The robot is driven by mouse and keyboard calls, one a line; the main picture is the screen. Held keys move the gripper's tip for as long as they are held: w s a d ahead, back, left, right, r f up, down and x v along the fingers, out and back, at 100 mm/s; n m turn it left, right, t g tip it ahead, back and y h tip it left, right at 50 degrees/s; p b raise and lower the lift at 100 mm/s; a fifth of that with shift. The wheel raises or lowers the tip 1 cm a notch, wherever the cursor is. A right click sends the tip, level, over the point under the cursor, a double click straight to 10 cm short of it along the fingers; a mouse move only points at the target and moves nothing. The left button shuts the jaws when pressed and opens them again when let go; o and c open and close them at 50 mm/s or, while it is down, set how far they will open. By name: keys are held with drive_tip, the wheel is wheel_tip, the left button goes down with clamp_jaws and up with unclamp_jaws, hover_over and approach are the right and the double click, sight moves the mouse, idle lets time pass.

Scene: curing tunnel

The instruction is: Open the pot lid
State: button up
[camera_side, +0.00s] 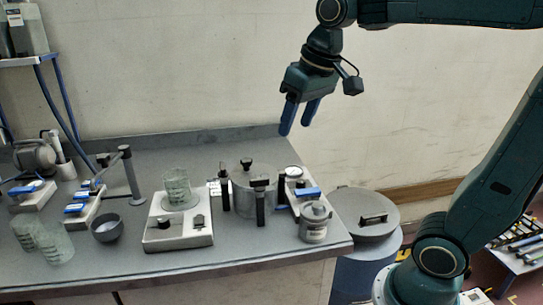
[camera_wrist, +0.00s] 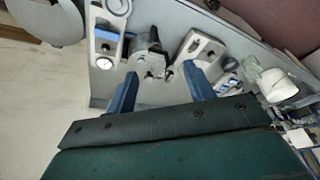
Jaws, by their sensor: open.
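A grey metal pot (camera_side: 241,199) stands on the bench, with several black upright clamps around its side. Its flat lid (camera_side: 236,174) has a black knob (camera_side: 246,162) and appears to sit on the rim. My gripper (camera_side: 297,125) is open and empty, fingers pointing down, above and to the right of the pot, well clear of it. In the wrist view the pot (camera_wrist: 149,50) shows beyond and between the blue fingers of my gripper (camera_wrist: 160,71); its knob is hard to make out there.
A small lidded canister (camera_side: 314,224) and a gauge device (camera_side: 292,181) stand right of the pot. A pale device (camera_side: 180,239) bearing a glass beaker (camera_side: 177,186) is to its left. A bowl (camera_side: 106,228) is farther left. A lidded drum (camera_side: 363,248) stands beyond the bench's right edge.

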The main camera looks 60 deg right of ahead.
drive_tip(key=w+d+m+g, duration=0.2)
drive_tip(key=w+d, duration=0.2)
drive_tip(key=w, duration=0.7)
drive_tip(key=m+g, duration=0.2)
hover_over(246, 160)
wheel_tip(246, 160, down, 5)
drive_tip(key=shift+d, duration=0.1)
drive_tip(key=shift+f, duration=0.1)
wheel_tip(246, 160, down, 14)
drive_tip(key=shift+r, duration=0.15)
clamp_jaws()
